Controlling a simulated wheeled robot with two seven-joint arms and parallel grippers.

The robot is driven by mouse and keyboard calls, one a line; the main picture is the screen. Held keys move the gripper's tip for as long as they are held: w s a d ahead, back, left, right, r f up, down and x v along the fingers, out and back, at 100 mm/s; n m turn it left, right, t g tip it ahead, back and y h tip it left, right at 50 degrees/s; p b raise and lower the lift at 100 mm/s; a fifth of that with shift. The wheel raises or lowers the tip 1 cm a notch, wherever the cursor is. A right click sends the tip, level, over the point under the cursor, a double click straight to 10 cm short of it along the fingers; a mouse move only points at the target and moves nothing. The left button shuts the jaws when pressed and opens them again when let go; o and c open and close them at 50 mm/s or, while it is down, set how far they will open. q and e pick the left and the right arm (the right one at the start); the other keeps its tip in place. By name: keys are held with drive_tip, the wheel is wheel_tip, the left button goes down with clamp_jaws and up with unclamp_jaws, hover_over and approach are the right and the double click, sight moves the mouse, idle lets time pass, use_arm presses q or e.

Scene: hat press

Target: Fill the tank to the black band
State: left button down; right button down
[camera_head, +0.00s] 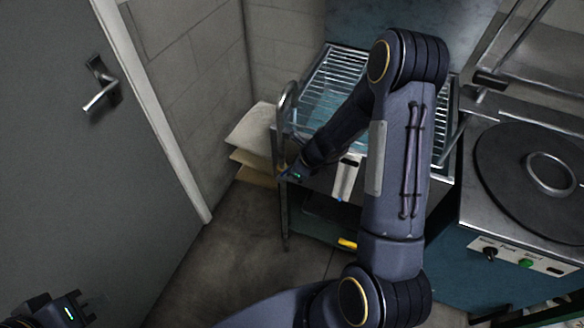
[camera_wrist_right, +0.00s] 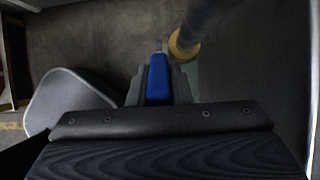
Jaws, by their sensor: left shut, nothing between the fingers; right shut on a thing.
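In the head view my right arm crosses the middle and ends with its right gripper (camera_head: 284,172) at the front left of a metal frame. In the right wrist view the right gripper (camera_wrist_right: 158,85) is shut on a blue handle (camera_wrist_right: 158,76). What the handle belongs to is hidden. A clear, bluish tank (camera_head: 318,106) seems to sit inside the frame under a wire rack, partly behind my arm. A pale upright strip (camera_head: 344,180) with a dark mark near its top is on the frame's front. I cannot tell the water level. My left gripper (camera_head: 92,300) is shut and empty at the bottom left.
A press with a round black plate (camera_head: 528,170) and knobs stands at the right. A grey door (camera_head: 60,150) with a lever handle is at the left. Pale sheets or sacks (camera_head: 254,140) lie beside the frame. The floor (camera_head: 225,245) between is clear.

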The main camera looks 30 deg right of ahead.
drive_tip(key=c, duration=1.3)
unclamp_jaws()
drive_tip(key=p+v, duration=0.2)
drive_tip(key=v, duration=0.5)
drive_tip(key=shift+s+d+r, duration=0.1)
drive_tip(key=shift+s+r, duration=0.05)
drive_tip(key=shift+r, duration=0.2)
